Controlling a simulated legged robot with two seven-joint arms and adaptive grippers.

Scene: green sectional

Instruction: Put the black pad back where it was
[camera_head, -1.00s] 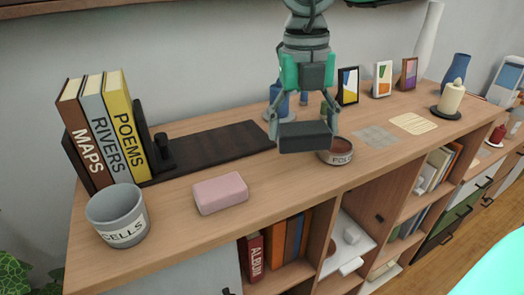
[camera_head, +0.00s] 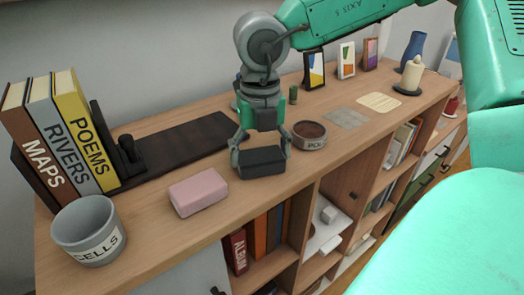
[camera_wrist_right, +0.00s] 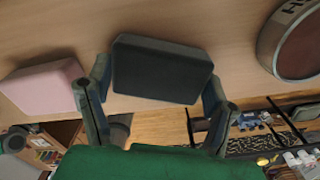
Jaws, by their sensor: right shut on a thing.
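The black pad (camera_head: 262,163) is a dark rounded block between the fingers of my right gripper (camera_head: 262,153), which is shut on it. It is at or just above the wooden shelf top near the front edge; I cannot tell if it touches. A pink pad (camera_head: 198,192) lies to its left and a round labelled bowl (camera_head: 309,136) to its right, both apart from it. In the right wrist view the black pad (camera_wrist_right: 160,70) spans the fingers, with the pink pad (camera_wrist_right: 44,88) at left and the bowl (camera_wrist_right: 298,42) at right. My left gripper is out of view.
A grey CELLS pot (camera_head: 88,230) and upright books (camera_head: 62,130) stand at the left. A dark board (camera_head: 185,143) lies behind. Flat tiles (camera_head: 347,118), picture frames (camera_head: 346,60) and a candle (camera_head: 411,75) are farther right. Open shelves are below.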

